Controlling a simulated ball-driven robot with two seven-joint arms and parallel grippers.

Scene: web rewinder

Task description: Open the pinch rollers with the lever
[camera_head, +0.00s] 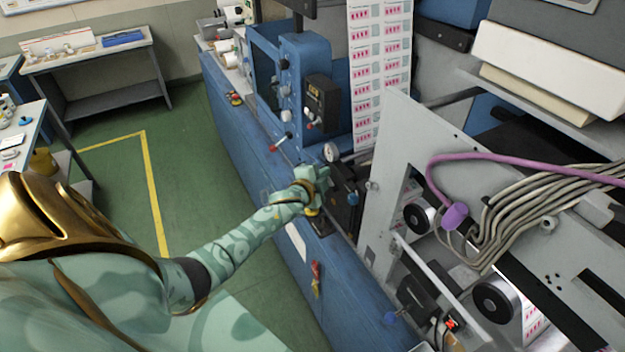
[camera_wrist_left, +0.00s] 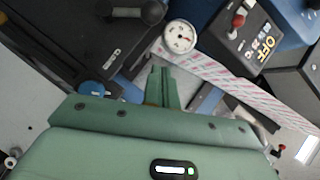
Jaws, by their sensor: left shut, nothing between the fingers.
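My left gripper (camera_head: 326,180) is at the end of my outstretched green arm, beside the black box (camera_head: 343,197) on the blue machine. In the left wrist view its green fingers (camera_wrist_left: 163,82) are together and empty. A black lever with a rounded knob (camera_wrist_left: 138,13) lies beyond the fingertips at upper left, apart from them. A red-tipped lever (camera_head: 279,143) stands on the blue machine farther back. The frames do not show which lever works the pinch rollers. The rollers cannot be clearly made out. My right gripper is not in view.
A round white gauge (camera_head: 331,152) sits just behind my gripper and shows in the left wrist view (camera_wrist_left: 179,37). The printed web (camera_head: 379,70) runs down behind it. A grey plate (camera_head: 400,150) with cables stands to the right. Green floor (camera_head: 190,170) is clear on the left.

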